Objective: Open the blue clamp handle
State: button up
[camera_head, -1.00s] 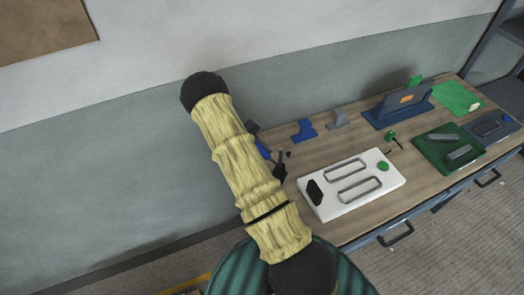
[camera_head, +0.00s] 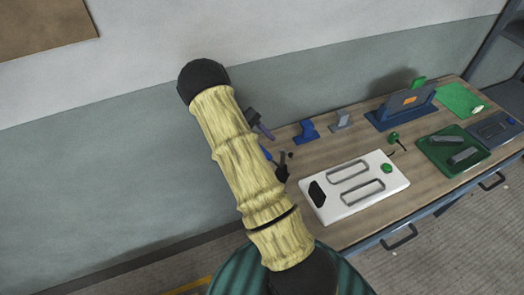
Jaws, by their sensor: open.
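A small blue piece (camera_head: 265,154), which looks like the blue clamp handle, shows at the right edge of my arm near the table's left end. Most of it is hidden behind the arm. Dark clamp-like parts (camera_head: 283,172) stand just to its right and below. My gripper (camera_head: 260,124) shows only in part as a dark grey shape past the arm's right edge, above the blue piece in the picture. It is open. Whether it touches the handle cannot be told.
A blue block (camera_head: 307,131) and a grey block (camera_head: 342,121) stand at the table's back. A white mould (camera_head: 356,187) with two metal loops lies in front. A blue stand (camera_head: 402,108) and a green tray (camera_head: 453,150) are further right. The wall is behind.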

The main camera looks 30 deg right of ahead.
jog(key=shift+r+b, duration=0.4)
jog(key=shift+r, duration=1.9)
jog(key=shift+w, duration=0.1)
